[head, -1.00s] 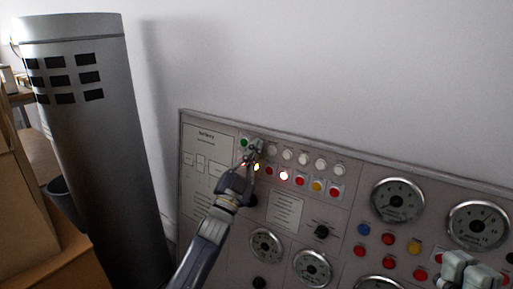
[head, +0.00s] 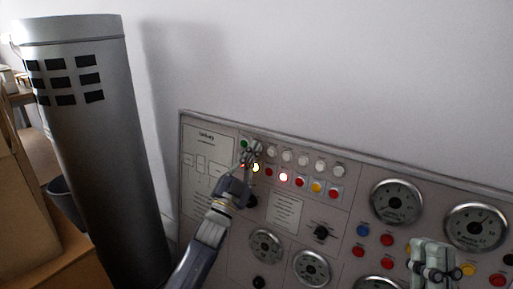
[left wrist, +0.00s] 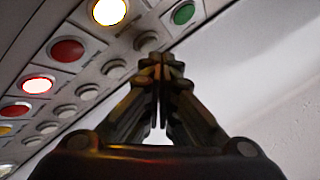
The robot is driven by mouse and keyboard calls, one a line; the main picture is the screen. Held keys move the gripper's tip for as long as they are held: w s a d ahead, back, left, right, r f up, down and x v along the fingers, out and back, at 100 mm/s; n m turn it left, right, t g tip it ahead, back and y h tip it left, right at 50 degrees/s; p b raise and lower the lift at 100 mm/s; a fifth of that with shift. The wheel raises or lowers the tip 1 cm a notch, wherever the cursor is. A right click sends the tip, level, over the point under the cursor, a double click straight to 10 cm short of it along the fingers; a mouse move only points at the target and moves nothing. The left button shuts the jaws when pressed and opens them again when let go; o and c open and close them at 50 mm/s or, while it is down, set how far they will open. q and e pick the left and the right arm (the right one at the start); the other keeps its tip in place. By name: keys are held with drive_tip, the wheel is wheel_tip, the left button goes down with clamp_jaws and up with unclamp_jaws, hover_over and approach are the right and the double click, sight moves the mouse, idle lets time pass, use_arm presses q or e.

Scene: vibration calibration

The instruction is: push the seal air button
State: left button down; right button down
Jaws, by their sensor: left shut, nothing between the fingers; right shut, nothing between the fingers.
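A grey control panel (head: 230,285) stands against the wall, with rows of round buttons. No label is readable, so I cannot tell which one is the seal air button. My left gripper (head: 251,153) is shut and empty, its tips at the upper left of the button rows, just right of the green button (head: 244,142). In the left wrist view the closed tips (left wrist: 161,66) lie below the green button (left wrist: 183,12) and cover part of the row; contact cannot be told. My right gripper (head: 433,262) is shut in front of the lower right of the panel.
White buttons (head: 304,159) run along the top row. Below are a lit yellow-white button (head: 256,168), a lit red button (head: 283,177) and other coloured ones. Large gauges (head: 397,201) and knobs are at right. A grey cylinder (head: 95,150) stands at left.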

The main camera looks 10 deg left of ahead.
use_arm(q)
drive_tip(key=shift+s+a, duration=0.1)
drive_tip(key=shift+s, duration=0.1)
use_arm(e)
drive_tip(key=shift+w+a+f+g, duration=0.1)
drive_tip(key=shift+w+f+g, duration=0.55)
drive_tip(key=shift+w, duration=0.35)
use_arm(q)
drive_tip(key=shift+s+r+p, duration=0.1)
drive_tip(key=shift+p, duration=0.2)
